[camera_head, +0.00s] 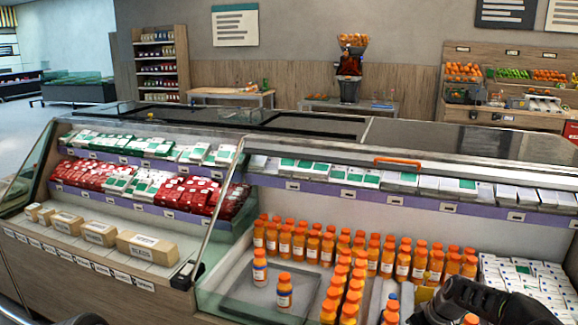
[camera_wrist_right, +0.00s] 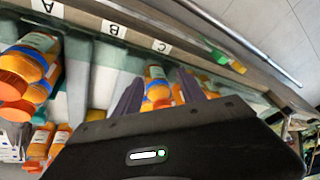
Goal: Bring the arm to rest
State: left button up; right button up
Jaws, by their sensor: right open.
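My right arm (camera_head: 485,302) reaches in from the lower right in the head view, over the front right of the open display case. In the right wrist view my right gripper (camera_wrist_right: 160,90) has its two dark fingers apart. The fingertips are hard to make out in the head view. Only a dark piece of my left side (camera_head: 82,319) shows at the lower left edge, and no left gripper fingers are visible.
Many orange-capped bottles (camera_head: 403,265) stand in rows in the case. Two bottles stand apart (camera_head: 284,291) at its front left. White cartons (camera_head: 525,278) fill the right. A shelf of boxes (camera_head: 400,181) runs behind. The wrist view shows a lettered front rail (camera_wrist_right: 115,28).

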jog(key=s+a+f+m+g+y+b, duration=0.1)
jog(key=s+a+f+m+b, duration=0.1)
jog(key=s+a+f, duration=1.2)
jog(key=s+a+f+m, duration=0.1)
jog(key=s+a, duration=0.3)
jog(key=s, duration=0.4)
jog(key=s+a+f+m+g+b, duration=0.1)
jog(key=s+a+f, duration=0.2)
jog(key=s, duration=0.5)
jog(key=s+a+f+m, duration=0.1)
jog(key=s+a+f, duration=0.1)
jog(key=s+a, duration=0.3)
jog(key=s, duration=0.3)
jog(key=shift+s+f+m+g+b, duration=0.2)
jog(key=shift+f+m+g+b, duration=0.1)
